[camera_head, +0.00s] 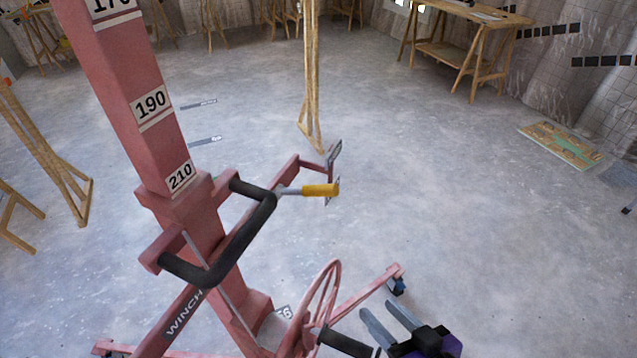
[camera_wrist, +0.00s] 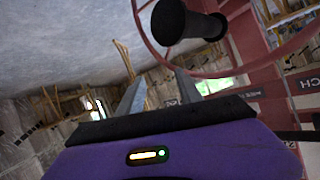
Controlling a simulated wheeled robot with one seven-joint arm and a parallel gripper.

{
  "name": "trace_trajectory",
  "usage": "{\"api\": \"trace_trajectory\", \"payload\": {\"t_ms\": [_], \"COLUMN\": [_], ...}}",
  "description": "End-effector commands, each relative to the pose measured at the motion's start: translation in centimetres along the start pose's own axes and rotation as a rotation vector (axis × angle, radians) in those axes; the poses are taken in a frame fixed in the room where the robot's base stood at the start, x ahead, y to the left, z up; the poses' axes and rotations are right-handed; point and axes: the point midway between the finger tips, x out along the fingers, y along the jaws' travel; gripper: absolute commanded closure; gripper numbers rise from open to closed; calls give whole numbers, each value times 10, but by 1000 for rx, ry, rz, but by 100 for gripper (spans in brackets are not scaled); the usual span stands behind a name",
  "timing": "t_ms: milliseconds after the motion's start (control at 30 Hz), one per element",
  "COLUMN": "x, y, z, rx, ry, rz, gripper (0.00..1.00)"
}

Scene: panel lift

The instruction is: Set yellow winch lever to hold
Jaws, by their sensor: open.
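The yellow winch lever (camera_head: 320,190) sticks out to the right from the red lift post in the head view, on a short metal rod beside the black handlebar (camera_head: 238,245). It lies roughly level. A label plate behind its tip is too small to read. My gripper (camera_head: 388,318) is at the bottom right of the head view, below and to the right of the lever and well apart from it. Its two grey fingers are apart with nothing between them. In the wrist view my gripper (camera_wrist: 158,88) also shows its fingers apart. The lever does not show there.
The red winch wheel (camera_head: 322,310) with its black knob (camera_head: 345,342) stands just left of my gripper; the knob is close to the fingers in the wrist view (camera_wrist: 182,22). A red lift leg (camera_head: 365,290) runs along the floor.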

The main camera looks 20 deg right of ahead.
Motion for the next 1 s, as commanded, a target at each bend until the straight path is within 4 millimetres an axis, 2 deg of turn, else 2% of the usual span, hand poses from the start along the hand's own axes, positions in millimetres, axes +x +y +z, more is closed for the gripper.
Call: {"api": "trace_trajectory", "payload": {"t_ms": [33, 200, 400, 533, 700, 833, 1000], "x": [15, 50, 73, 76, 66, 56, 50], "y": [0, -8, -21, -29, -35, -37, -39], "z": [-15, -53, -111, -152, -198, -219, -229], "rx": [8, 10, -45, -117, -240, -317, -368], "ry": [4, -23, -39, -43, -46, -50, -56], "rz": [-22, -127, -279, -384, -507, -567, -602], "gripper": [58, 58, 58, 58, 58, 58, 58]}}
